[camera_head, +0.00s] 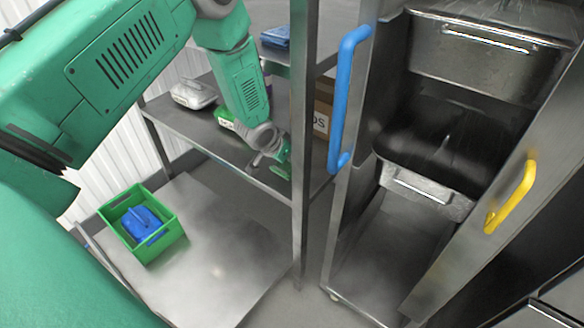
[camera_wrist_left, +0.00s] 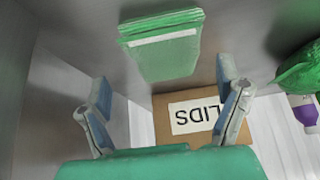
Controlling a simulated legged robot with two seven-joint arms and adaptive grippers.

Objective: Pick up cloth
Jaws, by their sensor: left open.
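A green folded cloth (camera_wrist_left: 165,50) with a pale band lies on the grey shelf surface in the left wrist view, straight ahead of my left gripper (camera_wrist_left: 163,88). The two fingers are spread wide, one to each side of the cloth's near end, with nothing held between them. In the head view my left gripper (camera_head: 268,160) is at the front of the middle shelf. My right gripper is not in view.
A cardboard box labelled LIDS (camera_wrist_left: 215,97) stands behind the cloth. A green item (camera_wrist_left: 300,70) and a purple-labelled bottle (camera_wrist_left: 303,112) are at the right. A metal post (camera_head: 300,150) stands close to the gripper. A green crate (camera_head: 168,250) holds blue items on the lower shelf.

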